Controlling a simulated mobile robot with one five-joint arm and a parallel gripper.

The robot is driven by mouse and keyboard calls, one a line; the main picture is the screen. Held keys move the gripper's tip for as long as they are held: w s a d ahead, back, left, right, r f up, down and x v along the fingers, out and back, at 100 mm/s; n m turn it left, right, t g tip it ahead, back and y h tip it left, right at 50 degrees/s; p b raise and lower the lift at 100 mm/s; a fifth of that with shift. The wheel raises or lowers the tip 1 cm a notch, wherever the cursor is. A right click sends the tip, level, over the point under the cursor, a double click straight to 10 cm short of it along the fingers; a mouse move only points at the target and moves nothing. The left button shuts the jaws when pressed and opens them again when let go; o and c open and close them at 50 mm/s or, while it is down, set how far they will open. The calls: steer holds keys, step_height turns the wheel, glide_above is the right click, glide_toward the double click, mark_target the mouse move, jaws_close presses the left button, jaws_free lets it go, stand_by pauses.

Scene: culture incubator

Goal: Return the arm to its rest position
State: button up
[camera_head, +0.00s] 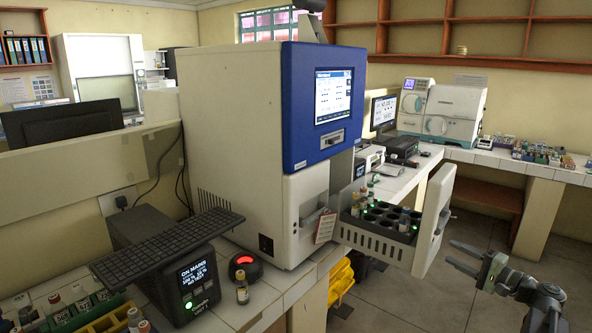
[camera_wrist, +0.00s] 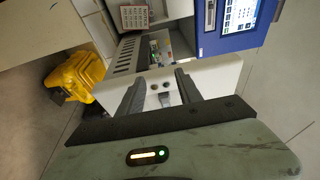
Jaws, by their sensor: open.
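My gripper (camera_head: 461,257) is at the right in the head view, its two fingers apart with nothing between them. It stands in the air to the right of the incubator's pulled-out drawer (camera_head: 362,238), clear of its white front panel (camera_head: 437,218). In the wrist view my gripper (camera_wrist: 160,88) points at the white drawer front (camera_wrist: 217,74), its two dark fingers spread. The incubator (camera_head: 240,130) is a large cream cabinet with a blue panel and a lit screen (camera_head: 333,95). The drawer holds dark round wells, with several capped vials and green lights.
A yellow object (camera_head: 341,279) is under the bench. The floor (camera_head: 400,300) around my arm is clear.

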steer(key=w+a+f+n+g+y+p, duration=0.1)
steer(key=a+f+n+g+p, duration=0.2)
steer(key=a, duration=1.2)
steer(key=w+a+f+n+g+y, duration=0.1)
steer(key=a+n+g, duration=0.25)
steer(key=a, duration=1.15)
steer(key=s+a+f+n+g+h+p, duration=0.2)
steer(key=s+a+f+n+g+h, duration=0.35)
steer(key=s+a+f, duration=0.55)
steer(key=s+d+f+m+g+h, duration=0.1)
steer(key=s+d+f+g+h, duration=0.1)
steer(key=d+h, duration=0.5)
steer(key=s+d+f, duration=0.1)
steer(key=s+d, duration=0.1)
steer(key=d, duration=0.1)
steer(key=shift+s+f+g, duration=0.4)
